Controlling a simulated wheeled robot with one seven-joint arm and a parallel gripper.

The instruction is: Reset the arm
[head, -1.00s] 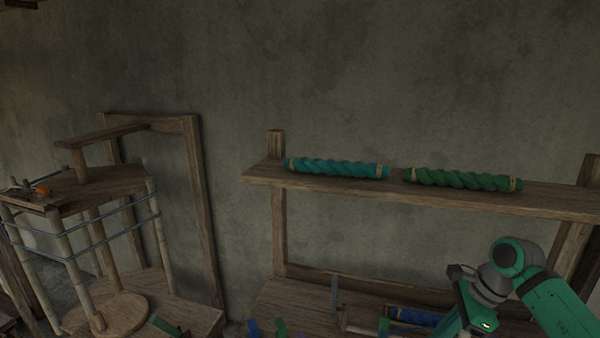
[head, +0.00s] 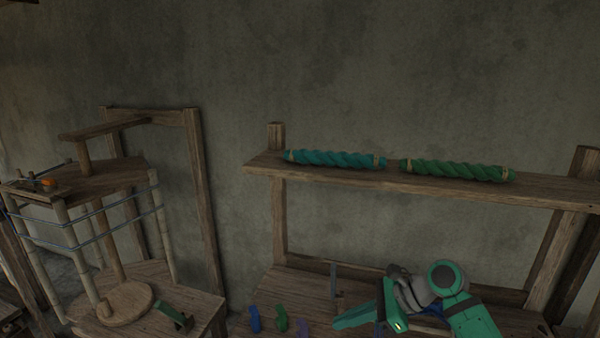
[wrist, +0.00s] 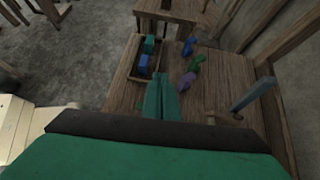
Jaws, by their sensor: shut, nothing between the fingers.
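My green arm shows at the lower right of the head view, bent above the wooden bench (head: 300,290). My gripper (head: 340,323) points left over the bench there. In the wrist view, my gripper (wrist: 161,92) has its two green fingers together with nothing between them. The fingers are above the bench top, beside a small wooden tray (wrist: 133,78) that holds a blue piece and a green piece. Their exact height over the bench is hard to tell.
Loose blue (head: 254,318), green (head: 281,318) and purple (head: 303,327) pieces lie on the bench. A teal twisted yarn roll (head: 335,159) and a green one (head: 457,170) lie on the shelf (head: 420,184). A bamboo-legged stand (head: 110,180) is at left. An upright post (wrist: 252,95) rises from the bench.

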